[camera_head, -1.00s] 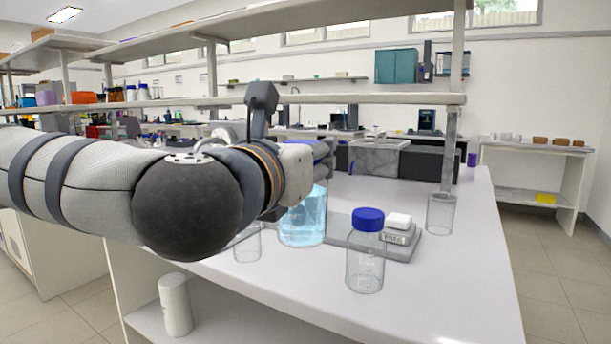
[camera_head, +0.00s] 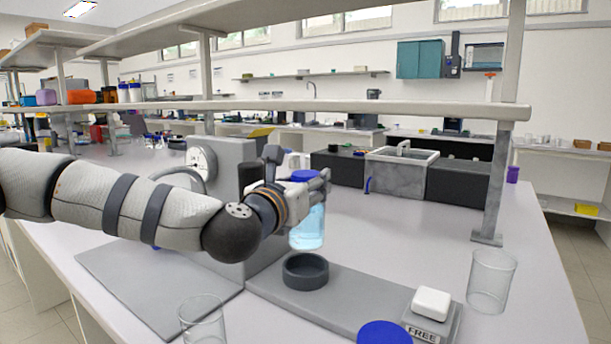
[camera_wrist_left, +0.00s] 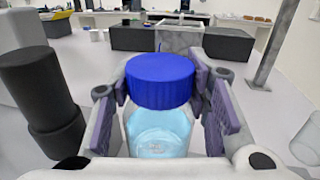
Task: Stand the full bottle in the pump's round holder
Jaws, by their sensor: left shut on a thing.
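A clear bottle of light blue liquid (camera_head: 308,228) with a blue cap hangs upright in my left gripper (camera_head: 318,180). In the left wrist view the fingers (camera_wrist_left: 160,100) are closed on both sides of the bottle (camera_wrist_left: 160,130) just below its blue cap (camera_wrist_left: 160,80). The pump (camera_head: 228,165) is a grey box with a round dial, partly behind my left arm. Its dark round holder (camera_head: 305,272) sits on a grey base plate and looks empty. The bottle appears above and slightly behind the holder, apart from it. My right gripper is not in view.
A small box marked FREE (camera_head: 432,318) with a white top stands on the plate's right end. Clear beakers stand at the front (camera_head: 202,322) and right (camera_head: 491,282). Another blue cap (camera_head: 384,333) shows at the bottom edge. A shelf (camera_head: 330,106) spans above the bench.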

